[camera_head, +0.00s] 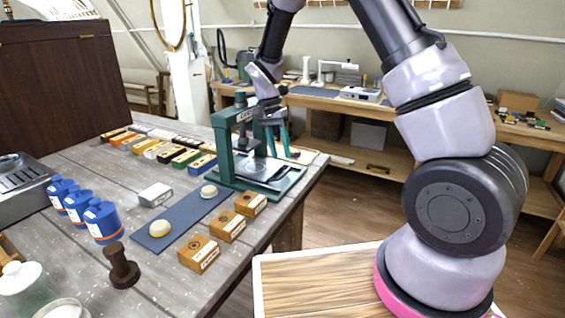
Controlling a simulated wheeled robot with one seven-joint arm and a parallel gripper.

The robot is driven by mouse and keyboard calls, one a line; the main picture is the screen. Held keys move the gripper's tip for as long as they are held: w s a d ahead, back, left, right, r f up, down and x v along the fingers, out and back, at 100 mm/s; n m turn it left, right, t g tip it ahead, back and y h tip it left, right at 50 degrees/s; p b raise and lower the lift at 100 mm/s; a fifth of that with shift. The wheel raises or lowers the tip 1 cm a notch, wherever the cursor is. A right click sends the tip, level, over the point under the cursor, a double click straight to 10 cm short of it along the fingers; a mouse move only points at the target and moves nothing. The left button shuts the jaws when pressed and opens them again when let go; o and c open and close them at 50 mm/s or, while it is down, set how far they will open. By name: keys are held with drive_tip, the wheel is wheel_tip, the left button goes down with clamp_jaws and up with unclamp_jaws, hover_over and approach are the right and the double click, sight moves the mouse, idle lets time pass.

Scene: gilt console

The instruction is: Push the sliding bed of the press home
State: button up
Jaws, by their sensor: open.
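The green press (222,148) stands near the right edge of the grey wooden table, with an upright frame and a flat base. Its sliding bed (262,170) is a dark plate with a light patch, lying on the base and reaching out to the right of the frame. My gripper (283,155) hangs over the far side of the bed, beside the frame. Its two green fingers point down and stand apart, with nothing seen between them. I cannot tell whether the fingertips touch the bed.
Wooden boxes (227,226) line the table's near right edge. A blue-grey mat (181,219) holds two pale round things. Blue bottles (103,221), a dark stamp (121,266) and a glass jar (22,283) stand at left. Several coloured blocks lie behind. A workbench (330,100) stands beyond.

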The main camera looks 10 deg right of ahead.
sight(284, 172)
drive_tip(key=v, duration=0.5)
drive_tip(key=shift+r, duration=0.15)
drive_tip(key=s+d+t+y, duration=0.2)
drive_tip(key=s+d+y, duration=0.1)
drive_tip(key=d+y, duration=0.1)
drive_tip(key=shift+t, duration=0.3)
drive_tip(key=x, duration=1)
drive_tip(key=shift+d+f, duration=0.1)
drive_tip(key=shift+f, duration=0.3)
drive_tip(key=shift+c, duration=0.3)
clamp_jaws()
idle(0.5)
